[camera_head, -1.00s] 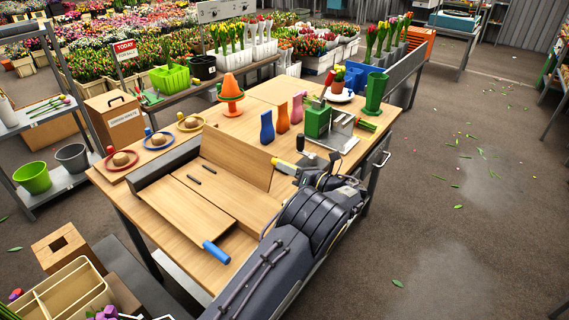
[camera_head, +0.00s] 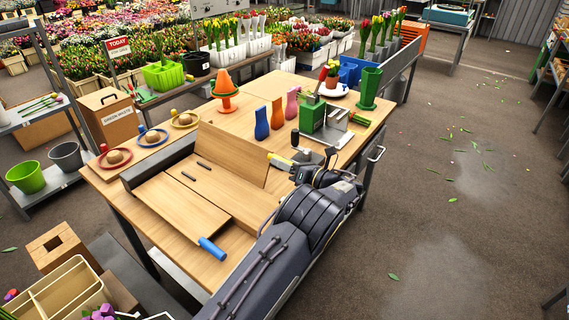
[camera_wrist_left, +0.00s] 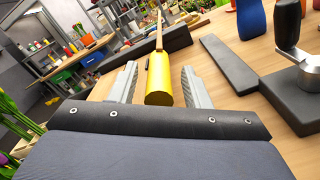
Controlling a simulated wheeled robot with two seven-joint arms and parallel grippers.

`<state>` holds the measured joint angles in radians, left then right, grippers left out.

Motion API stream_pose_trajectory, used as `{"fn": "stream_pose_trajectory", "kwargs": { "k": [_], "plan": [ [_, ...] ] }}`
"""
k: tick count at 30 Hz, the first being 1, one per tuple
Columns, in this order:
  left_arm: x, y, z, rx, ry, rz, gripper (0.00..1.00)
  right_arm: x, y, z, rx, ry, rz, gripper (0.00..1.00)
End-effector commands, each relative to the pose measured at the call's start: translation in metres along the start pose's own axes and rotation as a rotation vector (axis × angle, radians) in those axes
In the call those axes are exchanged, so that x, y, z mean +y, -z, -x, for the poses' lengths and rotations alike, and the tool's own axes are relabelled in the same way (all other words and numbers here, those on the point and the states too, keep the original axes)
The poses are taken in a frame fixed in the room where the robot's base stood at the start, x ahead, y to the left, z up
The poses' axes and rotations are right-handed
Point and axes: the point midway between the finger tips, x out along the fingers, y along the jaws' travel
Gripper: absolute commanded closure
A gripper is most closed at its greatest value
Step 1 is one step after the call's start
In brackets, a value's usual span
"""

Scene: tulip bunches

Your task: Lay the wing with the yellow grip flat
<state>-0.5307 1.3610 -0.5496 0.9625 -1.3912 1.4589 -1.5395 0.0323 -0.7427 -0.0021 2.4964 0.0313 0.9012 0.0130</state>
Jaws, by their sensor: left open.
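The wing with the yellow grip (camera_head: 233,153) is a wooden panel standing raised on edge on the table. Its yellow grip (camera_head: 281,162) sticks out at the right end, toward my left gripper (camera_head: 296,168). In the left wrist view, the yellow grip (camera_wrist_left: 159,80) lies between the two grey fingers of my left gripper (camera_wrist_left: 159,76), which stand open on either side with gaps. The wing with the blue grip (camera_head: 183,206) lies flat in front, its blue grip (camera_head: 213,250) at the near edge. My right gripper is not in view.
A green block device (camera_head: 318,117) with a metal plate stands right of the grip. Blue, orange and pink vases (camera_head: 277,113) stand behind the raised wing. Plates with round items (camera_head: 153,138) are at the left. A dark bar (camera_head: 160,163) borders the wings.

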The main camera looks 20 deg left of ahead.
Motion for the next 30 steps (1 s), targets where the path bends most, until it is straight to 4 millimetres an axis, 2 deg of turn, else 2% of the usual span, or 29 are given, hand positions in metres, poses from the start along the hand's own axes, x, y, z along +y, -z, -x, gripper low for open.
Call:
{"fn": "stream_pose_trajectory", "kwargs": {
  "k": [5,18,29,30],
  "plan": [
    [0.000,0.000,0.005,-0.001,0.001,0.001,0.57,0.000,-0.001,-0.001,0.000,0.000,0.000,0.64],
    [-0.001,0.001,0.071,-0.002,0.002,0.000,0.57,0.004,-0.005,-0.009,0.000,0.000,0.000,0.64],
    [0.000,0.000,0.079,0.000,0.000,0.000,0.57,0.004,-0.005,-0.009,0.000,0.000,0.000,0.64],
    [0.000,0.000,0.078,0.000,0.000,0.000,0.61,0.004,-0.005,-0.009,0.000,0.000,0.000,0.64]
  ]
}}
